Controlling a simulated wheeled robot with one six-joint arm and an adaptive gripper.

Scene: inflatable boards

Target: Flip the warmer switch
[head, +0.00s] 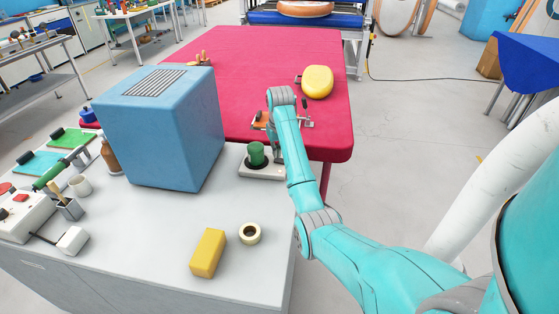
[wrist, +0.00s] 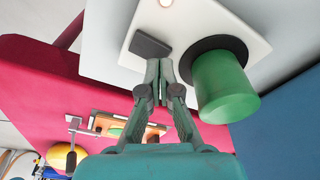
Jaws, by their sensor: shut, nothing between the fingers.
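The warmer is a white base plate (head: 262,173) near the grey table's far right corner. A green cylindrical pot (head: 256,153) stands on it. In the head view my arm largely hides the gripper and the switch.
A big blue box (head: 160,125) stands left of the warmer. A yellow block (head: 208,252) and a tape roll (head: 250,233) lie in front. Beyond is a red inflatable board (head: 240,75) with a yellow object (head: 317,81).

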